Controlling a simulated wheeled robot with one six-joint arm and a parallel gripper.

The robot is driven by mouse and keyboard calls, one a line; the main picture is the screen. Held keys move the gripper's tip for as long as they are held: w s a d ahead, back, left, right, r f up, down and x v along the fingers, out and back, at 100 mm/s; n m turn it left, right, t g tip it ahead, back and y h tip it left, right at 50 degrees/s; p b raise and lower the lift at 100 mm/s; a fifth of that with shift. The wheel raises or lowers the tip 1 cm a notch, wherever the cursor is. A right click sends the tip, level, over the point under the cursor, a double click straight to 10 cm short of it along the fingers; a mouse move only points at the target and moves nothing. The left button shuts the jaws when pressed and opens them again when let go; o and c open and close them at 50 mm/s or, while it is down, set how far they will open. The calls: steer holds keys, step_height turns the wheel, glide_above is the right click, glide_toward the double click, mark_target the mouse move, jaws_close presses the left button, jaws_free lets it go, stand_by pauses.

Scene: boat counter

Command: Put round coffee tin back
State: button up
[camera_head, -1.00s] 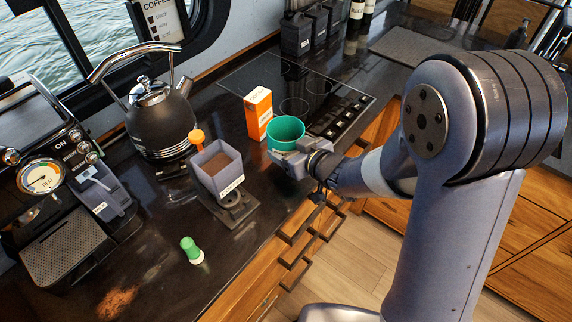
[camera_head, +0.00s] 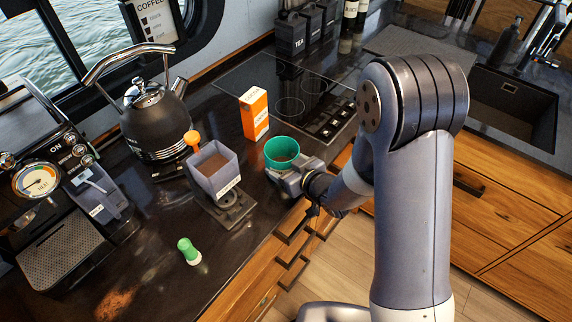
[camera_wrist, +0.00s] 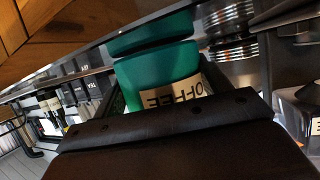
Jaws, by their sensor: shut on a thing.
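The round coffee tin (camera_head: 282,150) is green and open-topped, with some brown matter inside. It is near the counter's front edge in the head view. My gripper (camera_head: 291,175) is shut on its near side. In the wrist view the green tin (camera_wrist: 158,76) fills the space beyond the dark gripper body, and its cream label with "OFFEE" letters appears upside down. The tin looks about upright; I cannot tell whether its base touches the counter. The fingertips are mostly hidden.
An orange box (camera_head: 254,114) stands just behind the tin, by the black hob (camera_head: 315,103). A grinder with a grey hopper (camera_head: 214,170) stands to the left, and a kettle (camera_head: 157,120) behind it. Dark canisters (camera_head: 291,38) line the back wall.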

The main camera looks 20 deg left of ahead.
steer(key=shift+f, duration=0.1)
steer(key=shift+f+b, duration=0.15)
steer(key=shift+b, duration=0.15)
steer(key=o, duration=1.1)
steer(key=shift+r, duration=0.2)
steer(key=shift+r+p, duration=0.15)
steer(key=shift+p, duration=0.2)
steer(key=b+v, duration=0.1)
steer(key=v, duration=1.1)
steer(key=shift+b, duration=0.3)
